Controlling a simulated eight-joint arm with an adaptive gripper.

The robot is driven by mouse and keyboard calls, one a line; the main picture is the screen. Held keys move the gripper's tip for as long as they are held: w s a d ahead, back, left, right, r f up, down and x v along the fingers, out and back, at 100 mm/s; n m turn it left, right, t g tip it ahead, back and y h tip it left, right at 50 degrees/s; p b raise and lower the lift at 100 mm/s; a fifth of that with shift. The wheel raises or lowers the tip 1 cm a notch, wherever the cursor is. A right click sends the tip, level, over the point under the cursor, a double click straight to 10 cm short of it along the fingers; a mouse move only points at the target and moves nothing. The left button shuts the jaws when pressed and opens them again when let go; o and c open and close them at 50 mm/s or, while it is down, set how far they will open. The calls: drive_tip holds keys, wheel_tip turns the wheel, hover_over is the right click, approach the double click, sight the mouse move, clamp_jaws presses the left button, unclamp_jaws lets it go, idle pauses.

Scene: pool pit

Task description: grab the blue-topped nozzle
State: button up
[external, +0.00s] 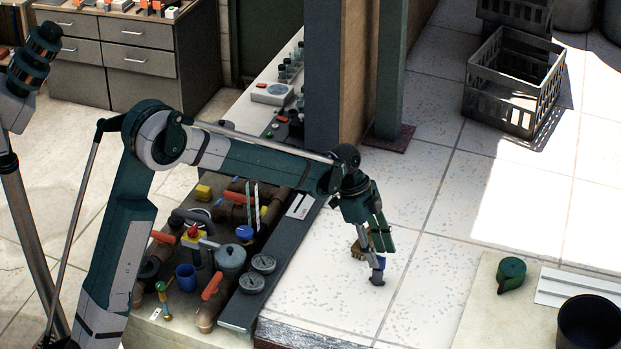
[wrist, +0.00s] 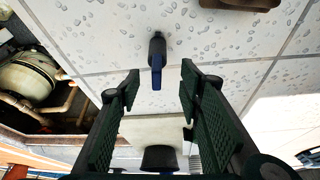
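The blue-topped nozzle (wrist: 157,49) is a small dark grey piece with a blue top, on the wet speckled white tiles. In the wrist view it shows just beyond my fingertips, between their lines. In the external view the nozzle (external: 377,278) is right below the fingers, its blue top close to them. My gripper (external: 381,240) points down over it. In the wrist view my gripper (wrist: 159,86) is open, its two green ribbed fingers well apart with nothing between them. Whether a finger touches the nozzle cannot be told.
A brown piece (external: 357,250) lies close by the nozzle. A green piece (external: 511,273) and a black bucket (external: 588,324) are at right. A grey crate (external: 513,85) stands at back; tiles between are clear.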

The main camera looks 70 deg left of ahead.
sight(383, 270)
idle(0.3)
drive_tip(key=shift+x, duration=1.3)
drive_tip(key=shift+d+f, duration=0.1)
drive_tip(key=shift+f, duration=0.05)
drive_tip(key=shift+p+x, duration=0.4)
drive_tip(key=shift+x, duration=2.05)
drive_tip(key=shift+s, duration=0.2)
drive_tip(key=shift+c, duration=0.3)
drive_tip(key=c, duration=1)
